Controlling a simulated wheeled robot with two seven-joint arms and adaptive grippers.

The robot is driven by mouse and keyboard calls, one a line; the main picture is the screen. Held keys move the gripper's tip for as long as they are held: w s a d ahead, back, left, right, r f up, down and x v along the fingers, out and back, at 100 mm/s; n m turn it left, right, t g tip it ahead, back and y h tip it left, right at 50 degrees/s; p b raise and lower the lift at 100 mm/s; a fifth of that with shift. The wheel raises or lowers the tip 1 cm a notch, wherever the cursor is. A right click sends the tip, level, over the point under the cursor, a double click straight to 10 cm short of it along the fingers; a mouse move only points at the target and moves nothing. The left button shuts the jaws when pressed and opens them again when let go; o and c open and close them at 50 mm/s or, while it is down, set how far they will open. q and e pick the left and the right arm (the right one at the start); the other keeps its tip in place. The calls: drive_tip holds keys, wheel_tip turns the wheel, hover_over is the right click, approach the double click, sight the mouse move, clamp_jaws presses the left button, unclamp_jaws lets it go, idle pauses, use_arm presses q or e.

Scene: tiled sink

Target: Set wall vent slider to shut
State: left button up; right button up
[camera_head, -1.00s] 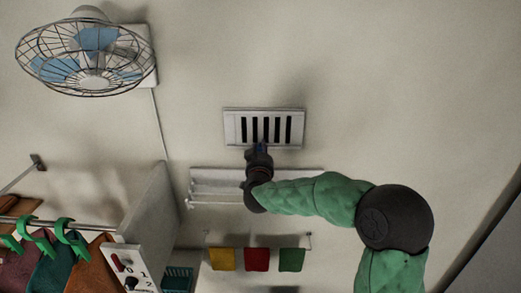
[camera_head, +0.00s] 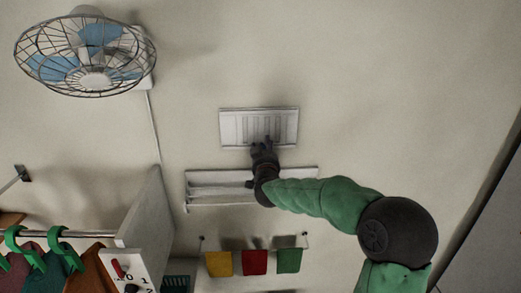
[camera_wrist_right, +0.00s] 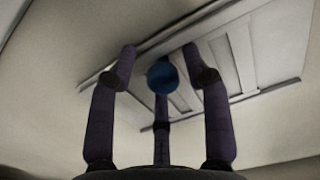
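The wall vent (camera_head: 230,127) is a white rectangular plate high on the wall, and its slots are covered by light panels, with no dark gaps showing. The vent also shows in the right wrist view (camera_wrist_right: 240,60). A round blue knob (camera_wrist_right: 162,76) is at the vent's lower edge in the right wrist view; the gripper hides it in the head view. My right gripper (camera_head: 263,145) is just below the vent's lower middle. Its dark fingers (camera_wrist_right: 158,72) are spread around the knob, apart from each other; I cannot tell whether they touch it. My left gripper is out of view.
A white shelf (camera_head: 215,190) is on the wall under the vent, close behind my right wrist. Yellow, red and green cloths (camera_head: 255,262) hang below it. A caged fan (camera_head: 85,55) is at upper left. The wall right of the vent is clear.

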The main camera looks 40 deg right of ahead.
drive_tip(key=shift+s+d, duration=0.1)
drive_tip(key=shift+d, duration=0.05)
drive_tip(key=v, duration=1.2)
drive_tip(key=shift+f, duration=0.15)
idle(0.4)
